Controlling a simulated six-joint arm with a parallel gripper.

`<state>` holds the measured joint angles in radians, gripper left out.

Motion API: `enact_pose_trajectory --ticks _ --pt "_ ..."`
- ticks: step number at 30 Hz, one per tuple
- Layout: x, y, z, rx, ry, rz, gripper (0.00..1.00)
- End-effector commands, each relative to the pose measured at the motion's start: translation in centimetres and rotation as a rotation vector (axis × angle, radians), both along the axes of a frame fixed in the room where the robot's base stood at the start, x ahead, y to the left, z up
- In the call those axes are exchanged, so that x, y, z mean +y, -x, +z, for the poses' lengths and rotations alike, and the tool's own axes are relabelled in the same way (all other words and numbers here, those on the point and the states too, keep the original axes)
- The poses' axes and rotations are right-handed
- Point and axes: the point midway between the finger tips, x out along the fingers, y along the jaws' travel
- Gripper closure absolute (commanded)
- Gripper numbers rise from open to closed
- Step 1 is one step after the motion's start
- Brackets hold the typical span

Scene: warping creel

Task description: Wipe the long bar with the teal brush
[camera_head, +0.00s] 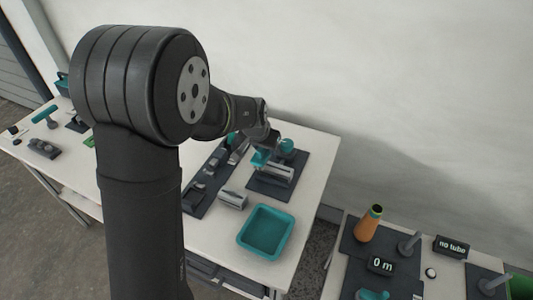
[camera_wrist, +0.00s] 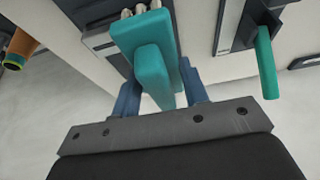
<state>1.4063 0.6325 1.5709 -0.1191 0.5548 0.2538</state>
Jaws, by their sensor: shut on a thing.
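The teal brush (camera_wrist: 155,55) is in my gripper (camera_wrist: 160,85), its handle between the two blue-grey fingers in the wrist view. Pale rounded tufts show at its far end. In the head view the brush (camera_head: 260,158) is just above or at the left end of a silver bar (camera_head: 277,172) on a dark mat; I cannot tell whether they touch. This seems to be the long bar. My gripper (camera_head: 262,147) is small there and its fingers are not clear.
A teal handle (camera_wrist: 265,62) on a dark bracket stands beside the brush. A teal tray (camera_head: 265,232) lies in front of the mat, with a small metal block (camera_head: 232,199) to its left. An orange cone (camera_head: 368,224) stands on the right table, past a gap.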

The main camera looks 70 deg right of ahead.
Motion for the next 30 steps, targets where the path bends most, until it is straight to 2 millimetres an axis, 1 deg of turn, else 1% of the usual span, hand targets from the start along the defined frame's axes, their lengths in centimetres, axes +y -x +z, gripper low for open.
enact_pose_trajectory --ticks 3,15,20,28,30 --pt "-0.1 0.0 1.2 0.000 0.002 0.000 0.81" --pt "-0.1 0.0 4.7 0.000 0.003 0.000 0.81" --pt "0.0 0.0 5.2 0.000 0.001 0.000 0.81" --pt "0.0 0.0 5.2 0.000 0.001 0.001 0.81" --pt "0.1 -0.4 5.2 0.000 0.001 0.008 0.81"
